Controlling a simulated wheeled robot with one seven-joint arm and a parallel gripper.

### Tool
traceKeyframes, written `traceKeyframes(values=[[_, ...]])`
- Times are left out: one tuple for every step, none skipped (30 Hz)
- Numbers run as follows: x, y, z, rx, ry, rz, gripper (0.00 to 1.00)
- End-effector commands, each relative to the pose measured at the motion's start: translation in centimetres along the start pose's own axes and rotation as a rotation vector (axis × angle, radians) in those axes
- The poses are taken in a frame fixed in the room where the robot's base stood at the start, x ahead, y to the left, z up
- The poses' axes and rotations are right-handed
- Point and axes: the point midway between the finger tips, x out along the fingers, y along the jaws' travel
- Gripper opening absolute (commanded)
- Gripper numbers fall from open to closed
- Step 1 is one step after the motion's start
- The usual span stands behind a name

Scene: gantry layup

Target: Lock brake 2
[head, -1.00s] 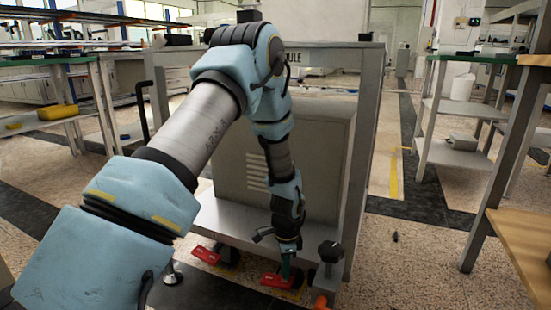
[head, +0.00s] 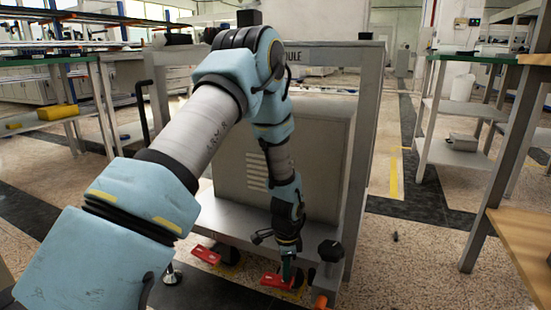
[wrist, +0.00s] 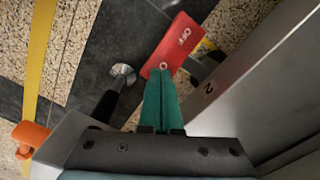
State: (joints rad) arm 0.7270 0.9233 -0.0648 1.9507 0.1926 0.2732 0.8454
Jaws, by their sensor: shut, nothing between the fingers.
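The brake 2 pedal (wrist: 178,44) is a red plate marked OFF, beside a metal frame panel (wrist: 225,95) that carries the number 2. It also shows low in the head view (head: 277,281), near the floor at the cart's foot. My gripper (wrist: 161,74) has its teal fingers together with nothing between them. The fingertips are at the pedal's near edge, by a small round mark; I cannot tell whether they touch it. In the head view my gripper (head: 287,273) points down at this pedal and hides part of it.
Another red brake pedal (head: 206,254) is further left on the cart (head: 260,225). A black knob (head: 330,251) and an orange part (head: 320,300) are close on the right. A wooden-topped bench (head: 525,235) stands at the far right, with open floor (head: 410,260) between.

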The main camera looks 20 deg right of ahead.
Motion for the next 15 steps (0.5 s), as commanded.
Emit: traceKeyframes(values=[[0.12, 0.00, 0.00, 0.000, 0.000, 0.000, 0.00], [0.17, 0.00, 0.00, 0.000, 0.000, 0.000, 0.00], [0.22, 0.00, 0.00, 0.000, 0.000, 0.000, 0.00], [0.27, 0.00, 0.00, 0.000, 0.000, 0.000, 0.00], [0.31, 0.00, 0.01, 0.000, 0.000, 0.000, 0.00], [0.37, 0.01, 0.01, 0.000, 0.000, 0.000, 0.00], [0.41, 0.01, 0.01, 0.000, 0.000, 0.000, 0.00], [0.46, 0.01, 0.01, 0.000, 0.000, 0.000, 0.00], [0.52, 0.01, 0.01, 0.000, 0.000, 0.000, 0.00], [0.56, 0.01, 0.01, 0.000, 0.000, 0.000, 0.00], [0.61, 0.01, 0.01, 0.000, 0.000, 0.000, 0.00], [0.67, 0.02, 0.02, 0.000, -0.001, 0.001, 0.00], [0.72, 0.02, 0.02, 0.000, -0.001, 0.001, 0.00], [0.78, 0.03, 0.03, 0.000, -0.001, 0.001, 0.00], [0.84, 0.03, 0.04, 0.000, -0.001, 0.001, 0.00]])
